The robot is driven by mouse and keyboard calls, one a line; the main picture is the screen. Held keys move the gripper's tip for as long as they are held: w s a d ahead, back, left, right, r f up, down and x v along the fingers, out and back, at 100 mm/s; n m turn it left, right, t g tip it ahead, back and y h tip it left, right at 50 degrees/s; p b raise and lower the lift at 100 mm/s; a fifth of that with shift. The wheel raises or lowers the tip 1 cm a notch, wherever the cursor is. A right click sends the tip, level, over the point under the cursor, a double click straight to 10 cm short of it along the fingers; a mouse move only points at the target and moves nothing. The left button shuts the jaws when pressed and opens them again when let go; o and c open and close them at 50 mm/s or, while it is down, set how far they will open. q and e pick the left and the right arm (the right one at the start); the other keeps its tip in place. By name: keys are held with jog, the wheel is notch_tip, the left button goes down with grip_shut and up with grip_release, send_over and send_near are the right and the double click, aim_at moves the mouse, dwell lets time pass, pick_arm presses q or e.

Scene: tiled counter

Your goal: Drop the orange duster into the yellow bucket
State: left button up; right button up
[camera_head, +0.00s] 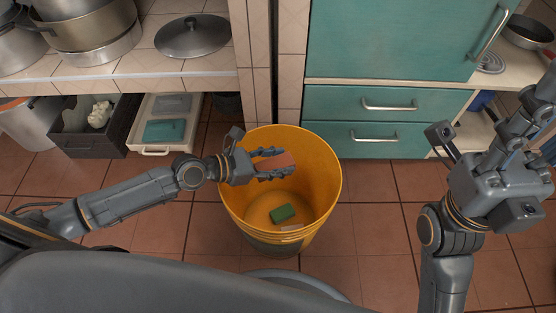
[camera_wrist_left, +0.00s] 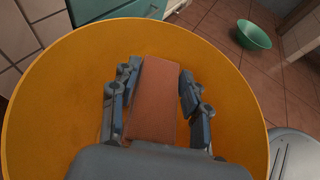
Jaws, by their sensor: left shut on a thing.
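The orange duster (camera_head: 277,161) is a flat block held between the fingers of my left gripper (camera_head: 272,164). The gripper is shut on it over the mouth of the yellow bucket (camera_head: 325,180). In the left wrist view the duster (camera_wrist_left: 153,95) lies between both fingers (camera_wrist_left: 155,100), with the bucket's yellow wall (camera_wrist_left: 60,90) around it. The bucket stands upright on the floor. A green block (camera_head: 282,213) lies on its bottom, with a small pale piece (camera_head: 290,228) near it. My right gripper (camera_head: 535,120) is at the right edge, away from the bucket; its fingertips are unclear.
Teal drawers (camera_head: 365,104) stand behind the bucket. A tiled counter (camera_head: 130,60) with pots and a lid (camera_head: 192,36) is at the left, above a dark crate (camera_head: 85,135) and a white tray (camera_head: 160,135). A green bowl (camera_wrist_left: 254,35) is on the floor.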

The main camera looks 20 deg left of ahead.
pick_arm(q)
jog(key=o, duration=1)
jog(key=shift+v, duration=6.05)
